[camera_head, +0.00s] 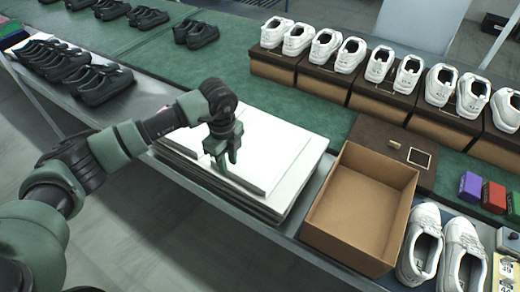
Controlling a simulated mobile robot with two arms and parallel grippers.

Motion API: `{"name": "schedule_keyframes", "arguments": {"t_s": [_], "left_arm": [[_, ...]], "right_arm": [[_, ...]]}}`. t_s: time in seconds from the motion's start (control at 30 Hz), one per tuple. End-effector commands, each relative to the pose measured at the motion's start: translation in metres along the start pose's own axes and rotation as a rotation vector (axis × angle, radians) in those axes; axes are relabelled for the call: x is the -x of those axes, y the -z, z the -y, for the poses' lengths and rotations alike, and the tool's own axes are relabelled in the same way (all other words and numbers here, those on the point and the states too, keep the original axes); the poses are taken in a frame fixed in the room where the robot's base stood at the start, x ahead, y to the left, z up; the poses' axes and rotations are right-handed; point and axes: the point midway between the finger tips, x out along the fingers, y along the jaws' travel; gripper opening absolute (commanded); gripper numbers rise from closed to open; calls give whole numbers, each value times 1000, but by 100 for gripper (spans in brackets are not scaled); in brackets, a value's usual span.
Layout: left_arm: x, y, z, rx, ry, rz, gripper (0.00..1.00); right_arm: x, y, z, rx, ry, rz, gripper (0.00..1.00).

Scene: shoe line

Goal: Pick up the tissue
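The tissue is a stack of white sheets (285,150) on the metal shelf in front of the green bench, with grey-looking layers beneath the top sheet. My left gripper (229,168) points down over the middle of the stack, with its fingertips at or just above the top sheet. I cannot tell whether they touch it, nor whether the fingers are open or shut. No sheet is visibly lifted. My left forearm hides the stack's left part. My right gripper is not in view.
An open, empty cardboard box (362,200) stands right of the stack. A pair of white shoes (461,250) is beside it. White shoes on brown boxes (390,100) line the green bench (320,108). Black shoes (70,70) are at upper left. Small coloured boxes (494,197) lie at right.

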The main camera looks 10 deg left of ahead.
Motion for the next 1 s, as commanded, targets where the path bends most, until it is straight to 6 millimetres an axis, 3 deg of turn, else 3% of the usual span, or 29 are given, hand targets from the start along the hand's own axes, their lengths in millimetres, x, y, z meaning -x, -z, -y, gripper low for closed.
{"name": "schedule_keyframes", "arguments": {"t_s": [0.03,0.2,0.5,0.6,1.0], "left_arm": [[-4,2,1,0,-5,-3,29],[-29,3,3,0,-3,-3,29],[-36,2,3,-2,0,-2,29],[-35,2,3,-2,0,-2,1],[-34,2,4,-1,0,-3,0]], "right_arm": [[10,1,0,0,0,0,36],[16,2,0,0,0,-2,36],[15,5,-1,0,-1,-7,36],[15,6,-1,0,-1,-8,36],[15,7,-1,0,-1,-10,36]]}}
